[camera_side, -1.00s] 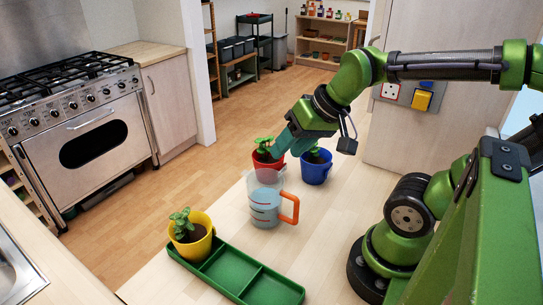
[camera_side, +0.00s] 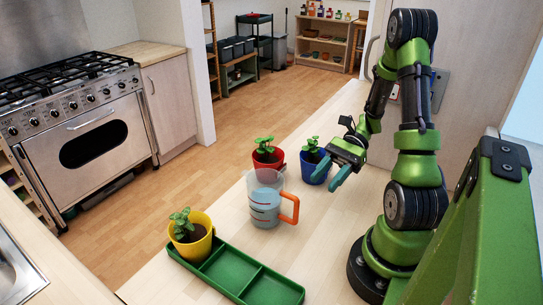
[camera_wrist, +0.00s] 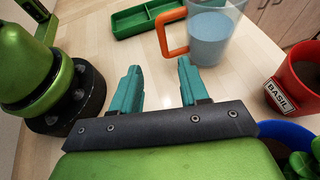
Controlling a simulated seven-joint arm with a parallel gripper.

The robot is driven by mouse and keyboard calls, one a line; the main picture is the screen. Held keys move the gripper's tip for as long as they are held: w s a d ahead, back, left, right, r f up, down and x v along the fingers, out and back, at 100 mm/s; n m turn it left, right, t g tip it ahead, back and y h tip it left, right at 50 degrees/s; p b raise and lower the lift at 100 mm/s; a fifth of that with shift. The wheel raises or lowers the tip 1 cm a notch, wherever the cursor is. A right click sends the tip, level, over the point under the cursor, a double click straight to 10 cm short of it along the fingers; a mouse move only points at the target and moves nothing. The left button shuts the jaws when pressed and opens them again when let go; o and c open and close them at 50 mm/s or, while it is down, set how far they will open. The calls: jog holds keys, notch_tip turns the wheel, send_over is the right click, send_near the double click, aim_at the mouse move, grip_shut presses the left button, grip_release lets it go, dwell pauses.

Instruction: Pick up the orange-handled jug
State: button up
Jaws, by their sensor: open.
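The jug (camera_side: 265,203) is clear, with red marks, greyish-blue contents and an orange handle (camera_side: 290,208) on its right side. It stands upright on the pale wooden worktop. In the wrist view the jug (camera_wrist: 208,38) is at the top, beyond the fingertips, with its orange handle (camera_wrist: 172,33) towards the left. My gripper (camera_side: 337,176) is open and empty, to the right of the jug and apart from it, by the blue pot. Its two teal fingers (camera_wrist: 160,75) point towards the handle side in the wrist view.
A red pot (camera_side: 268,160) labelled BASIL and a blue pot (camera_side: 314,168), both with plants, stand behind the jug. A yellow pot (camera_side: 190,243) sits at the left end of a green divided tray (camera_side: 240,268) in front. The worktop right of the jug is clear.

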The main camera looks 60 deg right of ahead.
aim_at(295, 222)
jog(key=x, duration=0.6)
jog(key=shift+w+a, duration=0.1)
jog(key=shift+a, duration=0.3)
jog(key=x, duration=0.5)
jog(key=shift+w, duration=0.2)
grip_shut()
